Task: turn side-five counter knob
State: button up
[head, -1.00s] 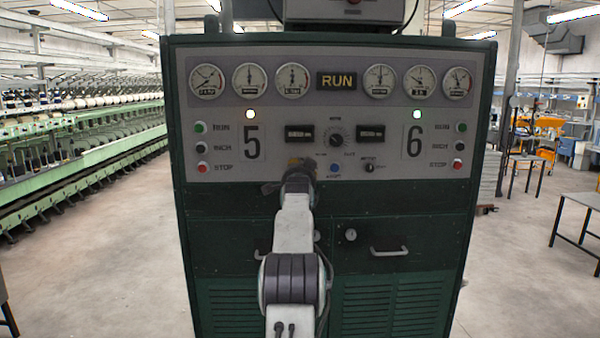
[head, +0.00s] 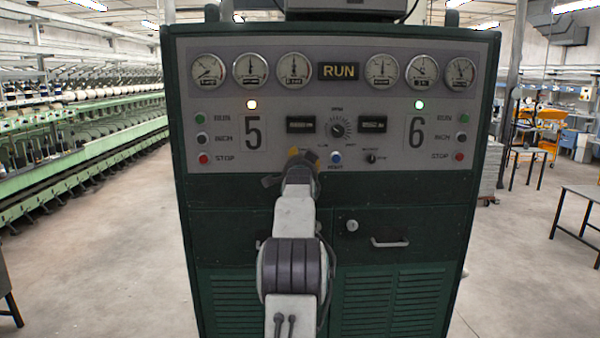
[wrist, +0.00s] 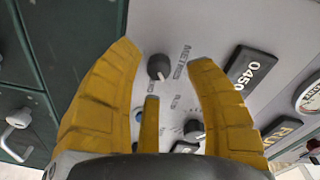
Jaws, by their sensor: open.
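The control panel (head: 225,85) has a large "5" on its left and a "6" on its right. A small black knob (head: 371,157) sits below the right counter window (head: 372,124), beside a blue button (head: 336,157). In the head view my gripper (head: 298,160) shows left of the blue button.
The left counter window (head: 300,124) is above my gripper. Run, inch and stop buttons (head: 203,158) line both sides. A drawer handle (head: 389,243) sticks out below. Spinning frames (head: 80,150) stand at left, a table (head: 580,210) at right.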

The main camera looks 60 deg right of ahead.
jog(key=v, duration=1)
jog(key=shift+a, duration=0.1)
dwell(0.4)
